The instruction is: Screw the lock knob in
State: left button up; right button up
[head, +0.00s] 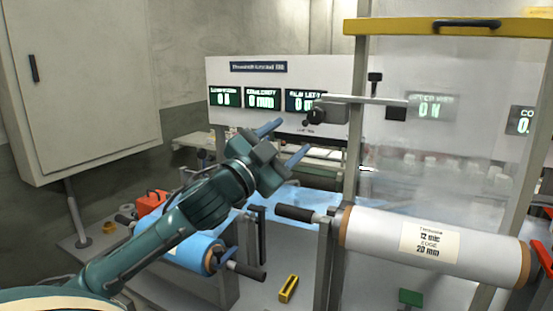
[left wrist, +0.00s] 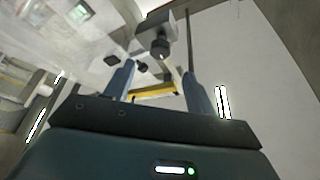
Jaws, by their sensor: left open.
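A dark round lock knob (head: 312,117) sits at the left side of a grey block (head: 338,112) on a horizontal bar, above a small label too small to read fully. In the left wrist view the dark knob (left wrist: 160,48) shows under the grey block (left wrist: 154,24), beyond and roughly between the fingers. How far the knob is screwed in cannot be told. My left gripper (head: 284,141) is open and empty, below and left of the knob, apart from it. Its two blue fingers also show in the left wrist view (left wrist: 158,82). My right gripper is not in view.
A white panel with displays (head: 289,68) stands behind. A yellow-topped frame (head: 450,27) with a clear sheet rises at right. A white film roll (head: 380,240) with a dark handle lies below right, a blue roll (head: 178,252) below left. A yellow block (head: 289,289) lies in front.

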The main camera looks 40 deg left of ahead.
pick_arm(q)
jog(key=shift+b+v, duration=0.3)
jog(key=shift+v, duration=1.05)
